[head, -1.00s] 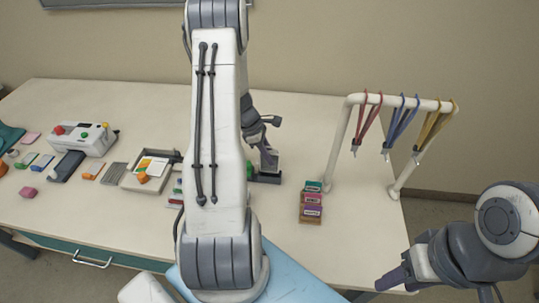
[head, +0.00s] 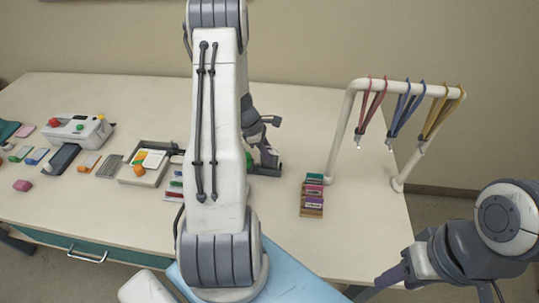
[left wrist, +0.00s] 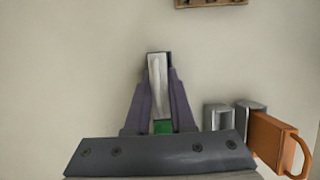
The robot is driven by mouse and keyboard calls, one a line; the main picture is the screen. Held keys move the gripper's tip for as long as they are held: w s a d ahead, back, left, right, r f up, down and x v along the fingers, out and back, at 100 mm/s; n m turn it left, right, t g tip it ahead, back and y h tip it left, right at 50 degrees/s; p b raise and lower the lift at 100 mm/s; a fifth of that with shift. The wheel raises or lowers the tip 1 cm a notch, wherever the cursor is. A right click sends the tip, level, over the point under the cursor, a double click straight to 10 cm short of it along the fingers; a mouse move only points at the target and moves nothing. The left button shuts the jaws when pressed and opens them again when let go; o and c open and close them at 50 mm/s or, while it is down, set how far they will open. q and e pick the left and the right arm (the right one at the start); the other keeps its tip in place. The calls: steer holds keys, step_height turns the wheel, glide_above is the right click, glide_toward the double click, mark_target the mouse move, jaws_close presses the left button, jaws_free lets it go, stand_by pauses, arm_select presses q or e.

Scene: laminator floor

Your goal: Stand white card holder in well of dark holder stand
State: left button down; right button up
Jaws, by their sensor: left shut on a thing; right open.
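My left gripper (left wrist: 158,90) is shut on a pale, whitish-grey upright piece (left wrist: 158,75), which looks like the white card holder. A dark edge shows at its top and right side, possibly the dark holder stand; I cannot tell whether the piece sits in the well. In the head view my left gripper (head: 270,163) is low over the table behind my arm, with green and dark parts (head: 264,171) at its tips. A green patch (left wrist: 162,127) also shows between the fingers in the left wrist view. My right gripper (head: 392,277) is open and empty, off the table's front right.
A wooden rack of coloured cards (head: 311,200) stands right of my left gripper. A white rail (head: 410,88) with hanging lanyards is further right. A grey tray (head: 135,178) and the laminator (head: 80,130) are left. An orange handled thing (left wrist: 272,140) stands beside grey pieces (left wrist: 218,116).

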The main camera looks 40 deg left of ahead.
arm_select(q)
steer(key=c, duration=0.7)
jaws_free()
steer(key=shift+r+p, duration=3.55)
steer(key=shift+r, duration=0.5)
